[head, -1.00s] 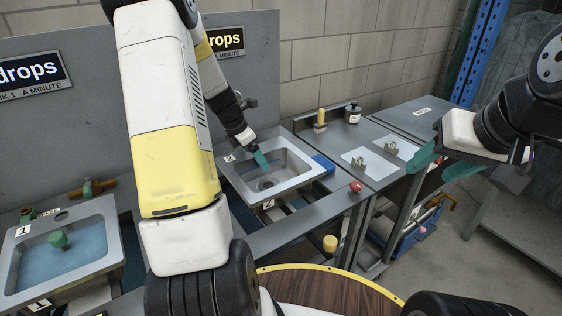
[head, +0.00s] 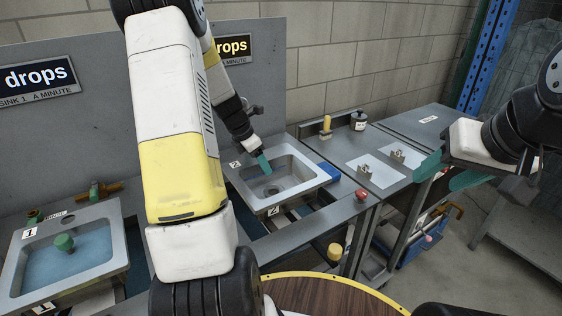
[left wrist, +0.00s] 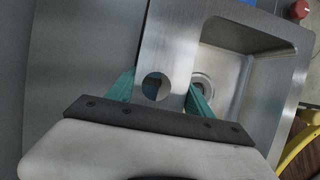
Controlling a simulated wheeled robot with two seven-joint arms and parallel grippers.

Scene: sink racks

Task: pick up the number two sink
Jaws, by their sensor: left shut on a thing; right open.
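The number two sink (head: 312,172) is a grey metal basin with "2" labels on its rim, in the bench frame at the middle of the head view. My left gripper (head: 262,161) is shut on its back rim, with one teal finger inside the basin. In the left wrist view the sink's flat back ledge (left wrist: 171,40), with a round hole, lies between the fingers of the left gripper (left wrist: 161,82). The outer finger's tip is partly hidden by the ledge. My right gripper (head: 447,174) is open and empty, off to the right above the floor.
Sink one (head: 118,262), with a green plug and bluish water, sits at the left. A grey panel (head: 80,130) stands behind.

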